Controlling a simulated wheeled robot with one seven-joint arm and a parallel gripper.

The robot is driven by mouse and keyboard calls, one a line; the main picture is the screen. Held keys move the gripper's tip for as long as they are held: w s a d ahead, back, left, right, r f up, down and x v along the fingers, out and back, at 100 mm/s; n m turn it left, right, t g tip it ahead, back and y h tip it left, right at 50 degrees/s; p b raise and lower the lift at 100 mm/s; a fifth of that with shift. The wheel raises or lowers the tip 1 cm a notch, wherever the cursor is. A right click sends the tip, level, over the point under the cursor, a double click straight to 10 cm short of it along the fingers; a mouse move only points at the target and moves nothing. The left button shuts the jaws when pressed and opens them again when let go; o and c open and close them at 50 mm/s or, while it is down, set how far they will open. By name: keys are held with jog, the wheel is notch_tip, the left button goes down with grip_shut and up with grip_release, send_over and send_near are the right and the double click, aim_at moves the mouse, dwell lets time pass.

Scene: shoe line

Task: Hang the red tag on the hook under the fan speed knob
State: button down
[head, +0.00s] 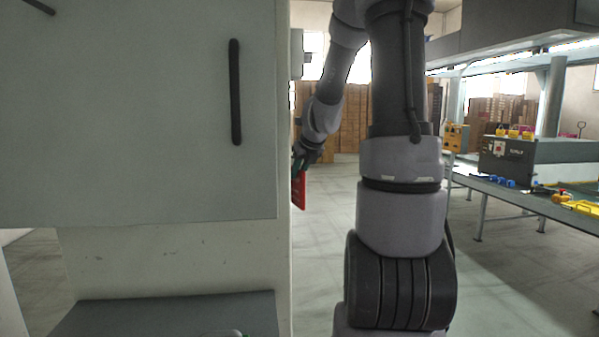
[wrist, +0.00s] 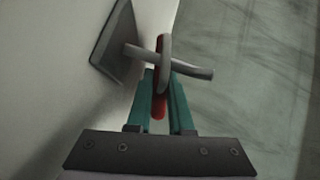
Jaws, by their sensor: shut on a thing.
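The red tag (head: 299,190) hangs from my gripper (head: 302,158), beside the right side of the light cabinet in the head view. In the wrist view the tag (wrist: 158,103) shows nearly edge-on between the teal fingers of my gripper (wrist: 160,80), which are shut on it. A grey loop (wrist: 166,40) stands at the tag's far end. The hook (wrist: 197,71) is a grey peg on a dark plate (wrist: 112,42) fixed to the cabinet side. Loop and peg cross, and the peg seems to pass through the loop. The fan speed knob is not in view.
The cabinet (head: 130,110) with a black handle (head: 235,92) fills the left. A bench (head: 520,184) with a dark box (head: 508,158) and several small tools stands at the right. Brown stacks (head: 350,115) are at the back. The floor between is clear.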

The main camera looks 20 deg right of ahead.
dwell(0.3)
jog(key=c, duration=0.7)
grip_release()
jog(key=shift+c, duration=0.2)
jog(key=v, duration=1.1)
jog(key=shift+f, duration=0.1)
